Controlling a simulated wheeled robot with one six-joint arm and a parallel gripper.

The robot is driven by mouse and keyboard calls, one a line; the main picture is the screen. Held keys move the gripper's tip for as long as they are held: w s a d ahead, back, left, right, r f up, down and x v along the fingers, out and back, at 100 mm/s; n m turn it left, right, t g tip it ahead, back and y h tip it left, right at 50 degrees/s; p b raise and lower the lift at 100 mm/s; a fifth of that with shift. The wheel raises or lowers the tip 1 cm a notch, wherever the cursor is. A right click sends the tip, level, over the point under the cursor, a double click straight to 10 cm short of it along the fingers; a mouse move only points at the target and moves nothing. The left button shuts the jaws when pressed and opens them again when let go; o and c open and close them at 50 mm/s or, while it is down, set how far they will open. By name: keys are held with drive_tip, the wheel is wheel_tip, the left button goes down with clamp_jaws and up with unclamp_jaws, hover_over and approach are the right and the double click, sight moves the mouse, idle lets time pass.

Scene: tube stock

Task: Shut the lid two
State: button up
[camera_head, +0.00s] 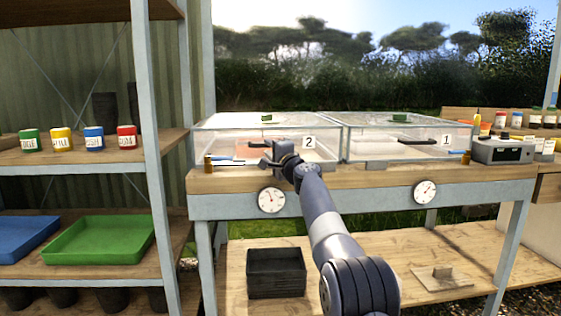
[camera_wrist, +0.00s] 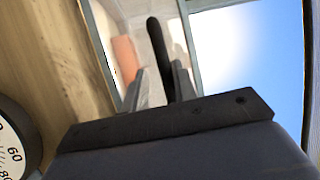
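The left glass-sided frame marked 2 (camera_head: 309,142) stands on the wooden bench. Its clear lid (camera_head: 235,121) has a green block (camera_head: 266,118) on top and looks about as level as the lid of frame 1; I cannot tell whether it is fully shut. My gripper (camera_head: 270,160) is at the front of frame 2 and covers part of its front edge. In the wrist view my gripper (camera_wrist: 160,85) has its fingers apart, with a dark bar (camera_wrist: 160,45) between or just beyond them. I cannot tell whether they touch it. A reddish block (camera_wrist: 127,58) shows behind glass.
Frame 1 (camera_head: 447,140) stands directly to the right, with its own green-topped lid. Two round dials (camera_head: 271,200) (camera_head: 425,192) hang on the bench front. A small brass cylinder (camera_head: 208,162) stands at the left bench edge. A shelf post (camera_head: 152,150) rises at left.

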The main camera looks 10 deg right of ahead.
drive_tip(key=b+v, duration=0.1)
drive_tip(key=v, duration=0.9)
drive_tip(key=shift+b, duration=0.35)
drive_tip(key=shift+w, duration=0.1)
drive_tip(key=shift+x, duration=2.3)
drive_tip(key=shift+p+x, duration=0.45)
drive_tip(key=shift+x, duration=1.1)
drive_tip(key=shift+w+a+r+p, duration=0.3)
drive_tip(key=shift+w+r+p, duration=0.05)
drive_tip(key=shift+w+p, duration=0.35)
drive_tip(key=shift+p+x, duration=0.5)
drive_tip(key=shift+x, duration=0.3)
drive_tip(key=shift+s+f, duration=0.1)
drive_tip(key=shift+f, duration=0.25)
